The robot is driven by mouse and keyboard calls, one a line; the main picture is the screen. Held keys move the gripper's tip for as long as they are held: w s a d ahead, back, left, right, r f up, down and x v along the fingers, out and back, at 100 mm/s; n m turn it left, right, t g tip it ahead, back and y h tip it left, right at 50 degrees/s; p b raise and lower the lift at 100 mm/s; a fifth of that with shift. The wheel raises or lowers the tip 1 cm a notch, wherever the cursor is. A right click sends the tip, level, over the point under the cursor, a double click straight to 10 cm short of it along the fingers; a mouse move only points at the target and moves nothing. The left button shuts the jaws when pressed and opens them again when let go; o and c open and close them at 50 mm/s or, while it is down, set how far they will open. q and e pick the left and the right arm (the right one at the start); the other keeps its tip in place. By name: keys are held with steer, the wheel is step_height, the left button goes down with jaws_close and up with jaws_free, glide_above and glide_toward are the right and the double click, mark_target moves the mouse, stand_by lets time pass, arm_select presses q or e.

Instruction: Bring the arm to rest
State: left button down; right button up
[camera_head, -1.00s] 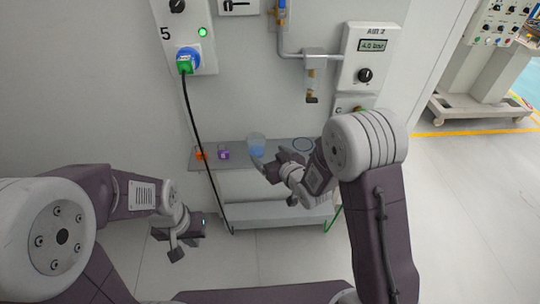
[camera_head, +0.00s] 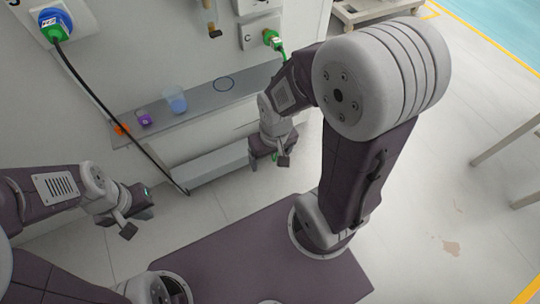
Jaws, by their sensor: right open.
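My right gripper (camera_head: 269,164) hangs in front of the shelf's right part, with its jaws pointing down. It is open, and I see nothing between its fingers. My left gripper (camera_head: 126,222) is at the lower left, above the floor and left of the cable's lower end. I see nothing held in it, but its finger gap is too small and dark to read. Both grippers are apart from the shelf items. My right arm is bent, with its elbow high at the upper right.
A grey wall shelf (camera_head: 196,105) holds an orange item (camera_head: 122,130), a purple item (camera_head: 144,118) and a translucent blue cup (camera_head: 175,100). A black cable (camera_head: 97,98) hangs from a blue plug (camera_head: 54,21). A green connector (camera_head: 272,38) is on the wall.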

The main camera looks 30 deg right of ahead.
steer(key=shift+r, duration=0.15)
step_height(320, 180, up, 25)
steer(key=p, duration=2.5)
steer(key=shift+r+p, duration=0.2)
steer(key=shift+p, duration=0.15)
